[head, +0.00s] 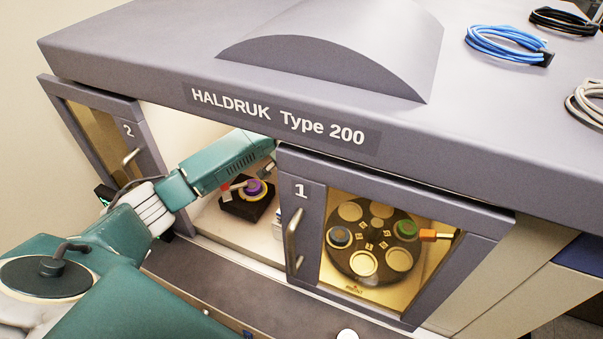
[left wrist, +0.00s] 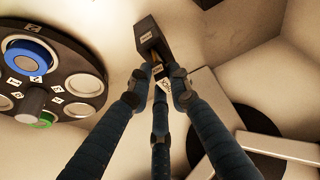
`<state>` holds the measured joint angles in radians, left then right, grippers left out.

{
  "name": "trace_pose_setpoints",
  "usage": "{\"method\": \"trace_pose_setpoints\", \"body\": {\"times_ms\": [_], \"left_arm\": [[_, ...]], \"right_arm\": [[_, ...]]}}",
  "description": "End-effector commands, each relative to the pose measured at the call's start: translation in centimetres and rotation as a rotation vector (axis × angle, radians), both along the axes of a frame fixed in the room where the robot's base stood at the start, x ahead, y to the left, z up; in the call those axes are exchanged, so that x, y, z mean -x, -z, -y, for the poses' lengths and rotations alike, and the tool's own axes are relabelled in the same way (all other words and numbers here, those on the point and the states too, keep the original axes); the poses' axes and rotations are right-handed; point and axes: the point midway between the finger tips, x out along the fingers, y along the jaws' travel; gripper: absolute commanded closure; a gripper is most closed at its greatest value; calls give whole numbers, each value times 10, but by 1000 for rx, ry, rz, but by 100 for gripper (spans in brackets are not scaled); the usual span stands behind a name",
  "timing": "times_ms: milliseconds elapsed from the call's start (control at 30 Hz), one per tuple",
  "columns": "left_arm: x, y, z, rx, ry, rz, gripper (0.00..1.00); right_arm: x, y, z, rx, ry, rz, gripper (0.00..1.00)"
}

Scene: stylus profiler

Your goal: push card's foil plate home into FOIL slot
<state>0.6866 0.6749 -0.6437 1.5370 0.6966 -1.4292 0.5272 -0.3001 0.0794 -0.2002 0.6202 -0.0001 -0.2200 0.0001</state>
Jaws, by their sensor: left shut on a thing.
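In the left wrist view, my left gripper (left wrist: 160,78) has its dark fingers closed together on a small card (left wrist: 168,85) with dark lettering on pale ground. The fingers hide most of the card. A dark block (left wrist: 149,38) with a small white label stands right at the card's far end. A small brownish-orange bit (left wrist: 155,66) shows between the block and the fingertips; I cannot tell whether it is the foil plate or how deep it sits. The label is too small to read. In the head view, my left arm reaches into the cabinet and its gripper is hidden behind door 1.
A round dark carousel (left wrist: 84,95) with blue and green rings is at left in the wrist view. Door 1 (head: 303,215), with a window, hides part of the chamber in the head view. Door 2 (head: 130,132) is at left. A black base with a purple ring (head: 256,187) is inside.

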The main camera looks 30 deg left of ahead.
Motion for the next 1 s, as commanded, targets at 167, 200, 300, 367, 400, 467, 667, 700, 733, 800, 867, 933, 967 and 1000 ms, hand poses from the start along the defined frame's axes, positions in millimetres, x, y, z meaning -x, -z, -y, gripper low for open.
{"method": "trace_pose_setpoints", "body": {"times_ms": [167,200,300,367,400,467,667,700,733,800,867,933,967,1000], "left_arm": [[0,6,0,0,-1,-1,100],[0,7,0,0,-1,-1,100],[0,10,0,0,-1,-1,100],[0,12,0,0,-1,-1,100],[0,13,0,0,-1,-1,100],[0,15,0,0,-1,0,100],[0,17,0,0,-1,0,100],[0,17,0,0,-1,0,100],[0,17,0,0,-1,0,100],[0,17,0,0,-1,0,100],[0,17,0,0,0,-1,100],[0,17,0,0,0,-1,100],[0,17,0,0,0,-1,100],[0,17,0,0,0,-1,76]], "right_arm": [[0,1,2,2,-1,-1,60],[0,1,2,2,-1,-1,60],[0,2,2,2,-1,-1,60],[0,2,2,2,0,-1,60],[0,2,2,2,0,-1,60],[0,3,2,2,0,-1,60],[1,3,2,2,0,-1,60],[1,3,2,2,0,-1,60],[1,3,2,2,0,-1,60],[1,3,2,2,0,-1,60],[1,3,2,2,0,-1,60],[1,3,2,2,0,-1,60],[1,3,2,2,0,-1,60],[1,3,2,2,0,-1,60]]}}
